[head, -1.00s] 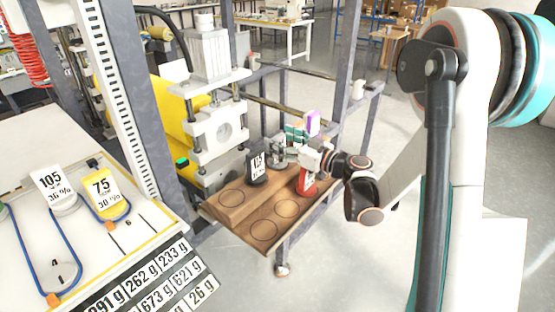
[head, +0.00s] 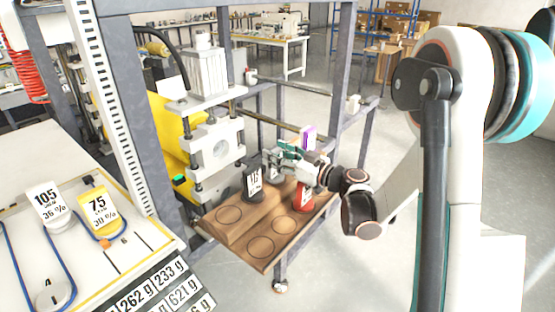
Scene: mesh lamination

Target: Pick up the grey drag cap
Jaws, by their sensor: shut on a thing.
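My gripper (head: 281,164) is small in the head view, over the back of the wooden board, and reaches in from the right. It is shut on a small grey thing, which I take to be the grey drag cap (head: 271,166); the fingers hide much of it. I cannot tell whether it touches the board. A dark cap with a white label (head: 254,181) stands just left of and in front of the gripper. A red cap (head: 302,196) stands to the right, below my wrist.
The wooden board (head: 238,238) has several empty marked circles at its front. A press (head: 215,145) stands behind it to the left. A purple and white item (head: 308,138) is behind the gripper. A white-labelled cap (head: 47,203) and a yellow cap (head: 98,208) are on the left table.

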